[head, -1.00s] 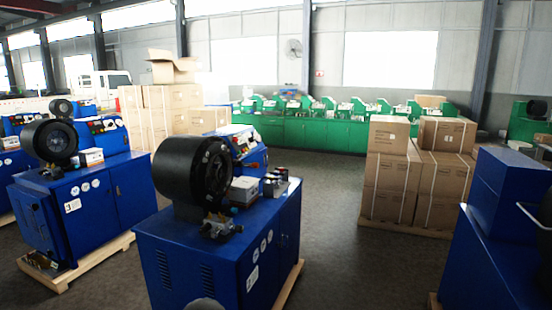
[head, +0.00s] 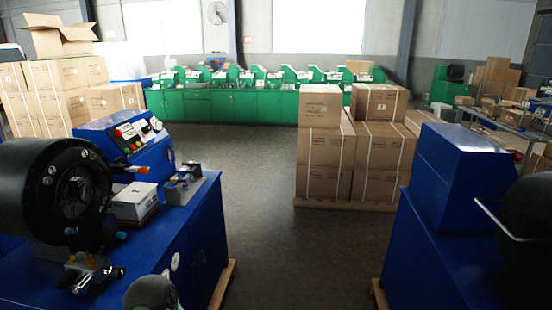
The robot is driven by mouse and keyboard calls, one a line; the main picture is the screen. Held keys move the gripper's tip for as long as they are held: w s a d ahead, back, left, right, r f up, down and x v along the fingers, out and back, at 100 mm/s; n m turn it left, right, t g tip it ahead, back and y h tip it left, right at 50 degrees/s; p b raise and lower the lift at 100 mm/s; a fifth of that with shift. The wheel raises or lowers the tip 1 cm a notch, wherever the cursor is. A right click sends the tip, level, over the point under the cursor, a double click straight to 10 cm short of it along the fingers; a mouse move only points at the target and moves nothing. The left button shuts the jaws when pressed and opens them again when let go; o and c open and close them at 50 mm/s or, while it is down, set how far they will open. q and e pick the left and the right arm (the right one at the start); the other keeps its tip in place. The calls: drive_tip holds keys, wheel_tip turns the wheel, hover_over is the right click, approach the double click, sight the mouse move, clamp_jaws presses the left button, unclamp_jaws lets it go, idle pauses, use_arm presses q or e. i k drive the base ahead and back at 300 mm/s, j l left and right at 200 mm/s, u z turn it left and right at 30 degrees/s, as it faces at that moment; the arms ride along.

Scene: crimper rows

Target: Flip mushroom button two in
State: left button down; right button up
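A blue crimper with a large round black head (head: 65,190) stands at the left. Behind the head, its control panel (head: 128,138) carries several small buttons and round gauges at its right end. A red spot (head: 118,132) at the panel's left end looks like a button. An orange-red knob (head: 136,169) sits lower, beside the head. They are too small to tell which one is mushroom button two, or whether any is pressed in. Neither of my grippers shows.
A rounded dark grey shape (head: 150,293) rises at the bottom edge; I cannot tell what it is. Another blue machine (head: 450,190) stands at the right. Strapped cartons (head: 325,150) stand on a pallet ahead. Green machines (head: 225,105) line the back. The floor (head: 260,210) between is clear.

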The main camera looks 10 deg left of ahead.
sight(117, 133)
drive_tip(key=i+u, duration=0.15)
drive_tip(key=i, duration=0.35)
drive_tip(key=i+l+u, duration=0.1)
drive_tip(key=i, duration=0.35)
drive_tip(key=i+l+u, duration=0.15)
drive_tip(key=i, duration=0.35)
drive_tip(key=i+l+u, duration=0.1)
drive_tip(key=i, duration=0.35)
drive_tip(key=i+l+u, duration=0.35)
drive_tip(key=i+u, duration=0.15)
drive_tip(key=i+l+u, duration=0.75)
drive_tip(key=l+u, duration=0.25)
drive_tip(key=l, duration=0.3)
